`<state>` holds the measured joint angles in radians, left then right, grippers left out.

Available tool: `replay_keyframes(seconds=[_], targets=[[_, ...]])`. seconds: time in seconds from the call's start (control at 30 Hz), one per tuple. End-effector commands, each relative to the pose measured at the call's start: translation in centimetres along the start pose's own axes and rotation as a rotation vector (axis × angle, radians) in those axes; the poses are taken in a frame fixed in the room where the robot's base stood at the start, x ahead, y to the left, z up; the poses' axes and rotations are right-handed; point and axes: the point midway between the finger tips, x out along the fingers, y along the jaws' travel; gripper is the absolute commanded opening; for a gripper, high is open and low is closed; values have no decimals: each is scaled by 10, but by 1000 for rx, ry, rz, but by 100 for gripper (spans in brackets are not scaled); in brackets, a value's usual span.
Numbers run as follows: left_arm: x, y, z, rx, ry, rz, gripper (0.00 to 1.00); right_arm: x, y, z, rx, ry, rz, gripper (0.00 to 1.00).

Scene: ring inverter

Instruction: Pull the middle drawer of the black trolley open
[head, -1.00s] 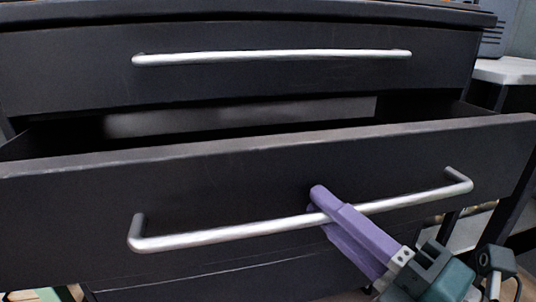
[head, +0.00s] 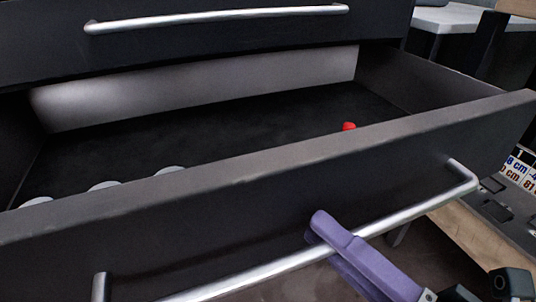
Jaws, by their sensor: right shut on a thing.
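The middle drawer (head: 270,190) of the black trolley stands well open, and its dark floor shows behind the front panel. Its silver bar handle (head: 400,217) runs along the front, with its lower left part near the bottom edge of the view. My right gripper (head: 328,232), with purple fingers, is shut around the handle bar, right of its middle. The shut top drawer (head: 200,35) with its own silver handle (head: 220,18) is above. My left gripper is not in view.
Inside the open drawer are a small red thing (head: 348,126) and several pale round things (head: 104,185) at the front left, partly hidden by the panel. A light-topped table (head: 460,20) stands at the back right. A wooden surface (head: 465,240) and a printed strip lie at the right.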

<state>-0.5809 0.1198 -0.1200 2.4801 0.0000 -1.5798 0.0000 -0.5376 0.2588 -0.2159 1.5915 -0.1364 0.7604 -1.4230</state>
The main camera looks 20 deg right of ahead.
Motion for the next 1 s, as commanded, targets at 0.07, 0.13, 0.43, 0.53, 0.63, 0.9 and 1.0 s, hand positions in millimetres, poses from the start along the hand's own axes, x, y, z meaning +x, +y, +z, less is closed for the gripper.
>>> replay_keyframes(seconds=[0.07, 0.13, 0.43, 0.53, 0.63, 0.9, 1.0], targets=[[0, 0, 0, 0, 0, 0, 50, 0, 1, 0, 1, -1, 3, 0], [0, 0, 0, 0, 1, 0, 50, 1, 1, 0, 1, -1, 2, 23], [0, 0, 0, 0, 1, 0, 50, 0, 0, 0, 0, -1, 0, 47], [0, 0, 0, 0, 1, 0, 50, 0, 0, 0, 0, -1, 0, 47], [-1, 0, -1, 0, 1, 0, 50, -2, 0, 0, 1, -1, -1, 47], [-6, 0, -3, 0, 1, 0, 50, -46, 0, 0, 2, -1, -8, 47], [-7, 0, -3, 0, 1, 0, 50, -67, -1, 0, 2, -1, -6, 47]])
